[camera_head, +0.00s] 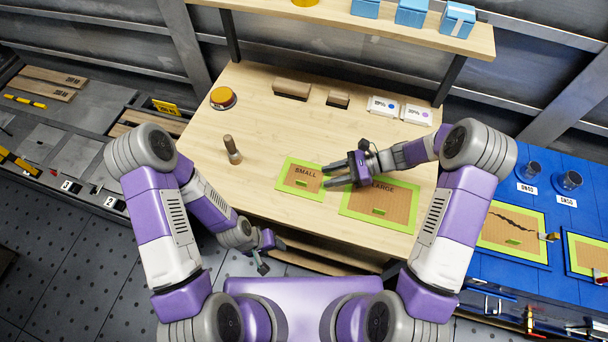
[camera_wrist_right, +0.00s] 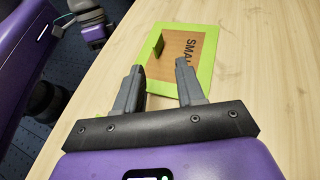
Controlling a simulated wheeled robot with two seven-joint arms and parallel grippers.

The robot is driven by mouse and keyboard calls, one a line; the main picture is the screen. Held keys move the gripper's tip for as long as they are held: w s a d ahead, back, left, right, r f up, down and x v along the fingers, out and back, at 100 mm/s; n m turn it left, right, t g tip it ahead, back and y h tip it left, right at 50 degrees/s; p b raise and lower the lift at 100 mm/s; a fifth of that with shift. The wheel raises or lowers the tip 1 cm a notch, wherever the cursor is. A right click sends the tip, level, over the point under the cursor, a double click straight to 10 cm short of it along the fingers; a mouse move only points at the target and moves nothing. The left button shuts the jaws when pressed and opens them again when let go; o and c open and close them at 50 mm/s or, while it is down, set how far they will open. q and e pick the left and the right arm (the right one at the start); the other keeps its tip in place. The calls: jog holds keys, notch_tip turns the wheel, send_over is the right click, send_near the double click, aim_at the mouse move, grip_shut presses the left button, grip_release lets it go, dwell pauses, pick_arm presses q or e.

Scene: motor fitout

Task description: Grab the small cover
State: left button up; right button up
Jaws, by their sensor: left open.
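The small cover (camera_head: 312,180) is a brown panel with a green border, the word SMALL and a raised green tab, lying flat on the wooden table. In the right wrist view, the small cover (camera_wrist_right: 184,48) lies beyond my fingertips, its green tab (camera_wrist_right: 156,47) standing up. My right gripper (camera_head: 326,174) is open and empty, its fingers pointing left at the cover's right edge. It also shows open in the right wrist view (camera_wrist_right: 158,68). My left gripper (camera_head: 264,264) is open, low by the table's front edge, away from the cover.
The large cover (camera_head: 397,212) lies right of the small one, partly under my right gripper. A wooden-handled tool (camera_head: 232,150) stands at left. A round orange-topped object (camera_head: 222,98), brown blocks (camera_head: 291,90) and white cards (camera_head: 383,105) sit farther back. Bare tabletop surrounds the small cover's left side.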

aim_at(312, 186)
jog(key=x, duration=0.6)
jog(key=shift+s+a+r+b, duration=0.1)
jog(key=shift+s+r+b, duration=0.25)
jog(key=shift+r+b, duration=0.05)
grip_shut()
